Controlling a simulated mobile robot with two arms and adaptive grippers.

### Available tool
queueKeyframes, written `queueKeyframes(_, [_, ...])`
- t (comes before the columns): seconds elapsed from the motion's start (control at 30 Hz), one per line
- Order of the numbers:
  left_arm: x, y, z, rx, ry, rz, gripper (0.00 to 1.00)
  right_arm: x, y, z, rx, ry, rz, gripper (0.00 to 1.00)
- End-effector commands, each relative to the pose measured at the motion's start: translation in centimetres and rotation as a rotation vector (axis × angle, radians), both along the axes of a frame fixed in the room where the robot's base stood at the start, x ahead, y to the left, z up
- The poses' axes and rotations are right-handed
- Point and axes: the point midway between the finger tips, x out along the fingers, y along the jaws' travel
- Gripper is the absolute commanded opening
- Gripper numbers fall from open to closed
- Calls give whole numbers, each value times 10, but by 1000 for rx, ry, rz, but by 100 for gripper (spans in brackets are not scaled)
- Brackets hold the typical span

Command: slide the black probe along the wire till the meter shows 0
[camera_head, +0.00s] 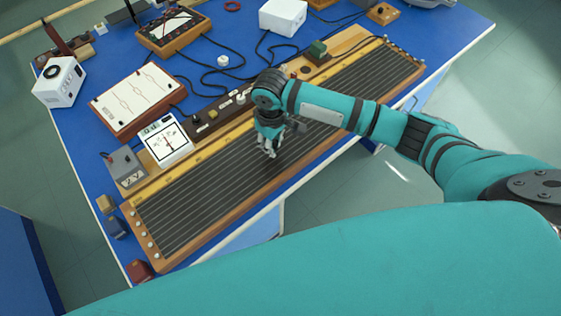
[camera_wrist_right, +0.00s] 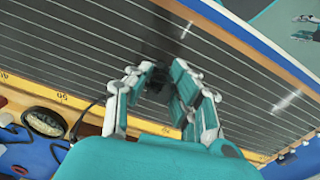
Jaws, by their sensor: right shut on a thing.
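The wire board (camera_head: 185,213) is a long wooden frame with several parallel wires over a dark bed, lying across the bench. My right gripper (camera_head: 268,150) is over the middle of the wires. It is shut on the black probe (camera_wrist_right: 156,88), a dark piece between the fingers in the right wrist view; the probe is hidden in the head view. I cannot tell whether its tip touches a wire. A square white meter (camera_head: 165,143) with a dial stands left of the board; its reading is too small to read. My left gripper is not in view.
A white panel on a wooden base (camera_head: 136,98), a wooden-cased instrument (camera_head: 172,30) and a white box (camera_head: 283,17) stand farther back on the blue bench. Black cables (camera_head: 215,75) lie between them. The bench's near edge runs close along the board.

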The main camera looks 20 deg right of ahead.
Motion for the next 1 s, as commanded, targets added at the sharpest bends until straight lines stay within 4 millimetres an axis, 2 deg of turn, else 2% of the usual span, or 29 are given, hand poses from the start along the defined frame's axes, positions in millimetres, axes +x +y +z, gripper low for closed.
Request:
queueKeyframes(0.1, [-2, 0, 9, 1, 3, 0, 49, 20, -7, -3, 0, 6, -58, 0])
queueKeyframes(0.27, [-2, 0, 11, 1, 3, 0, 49, 30, -12, -7, 0, 9, -92, 0])
queueKeyframes(1.0, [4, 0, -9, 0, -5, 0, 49, 31, -13, -22, -1, 10, -97, 0])
